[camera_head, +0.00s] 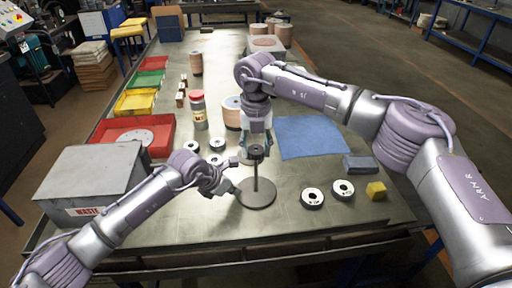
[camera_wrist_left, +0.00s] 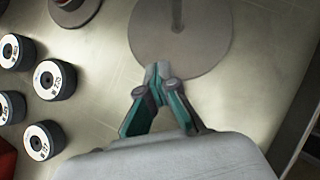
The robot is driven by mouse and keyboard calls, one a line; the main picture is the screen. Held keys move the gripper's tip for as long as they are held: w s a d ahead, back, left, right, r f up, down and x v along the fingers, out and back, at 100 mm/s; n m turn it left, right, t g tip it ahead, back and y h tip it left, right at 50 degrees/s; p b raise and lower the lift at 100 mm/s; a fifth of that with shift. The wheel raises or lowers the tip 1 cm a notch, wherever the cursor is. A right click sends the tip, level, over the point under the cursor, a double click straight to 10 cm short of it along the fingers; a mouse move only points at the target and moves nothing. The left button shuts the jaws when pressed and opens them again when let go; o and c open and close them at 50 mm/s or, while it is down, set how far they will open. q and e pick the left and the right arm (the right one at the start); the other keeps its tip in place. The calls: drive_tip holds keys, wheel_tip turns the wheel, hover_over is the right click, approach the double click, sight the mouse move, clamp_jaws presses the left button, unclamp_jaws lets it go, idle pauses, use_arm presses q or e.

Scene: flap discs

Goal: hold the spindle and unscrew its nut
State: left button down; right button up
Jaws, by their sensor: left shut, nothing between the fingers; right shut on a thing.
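The spindle is a thin upright rod on a round grey base plate (camera_head: 257,193), standing on the table. A dark nut (camera_head: 256,152) is at the top of the rod. My right gripper (camera_head: 257,146) comes down from above and is shut on the nut; the fingers partly hide it. My left gripper (camera_head: 235,188) is low at the left of the rod, shut and empty, apart from the rod. In the left wrist view, its closed fingertips (camera_wrist_left: 158,70) are over the near edge of the base plate (camera_wrist_left: 195,45), and only the lower rod shows.
Several flap discs (camera_head: 312,197) lie right and left of the spindle. A blue mat (camera_head: 308,137), a yellow block (camera_head: 376,191) and a dark grey block (camera_head: 360,164) are at the right. A red-capped bottle (camera_head: 199,112) stands behind. A grey waste box (camera_head: 97,180) is at the left.

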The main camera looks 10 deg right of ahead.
drive_tip(key=n, duration=0.6)
drive_tip(key=shift+f, duration=0.1)
drive_tip(key=o, duration=0.8)
drive_tip(key=shift+o, duration=0.2)
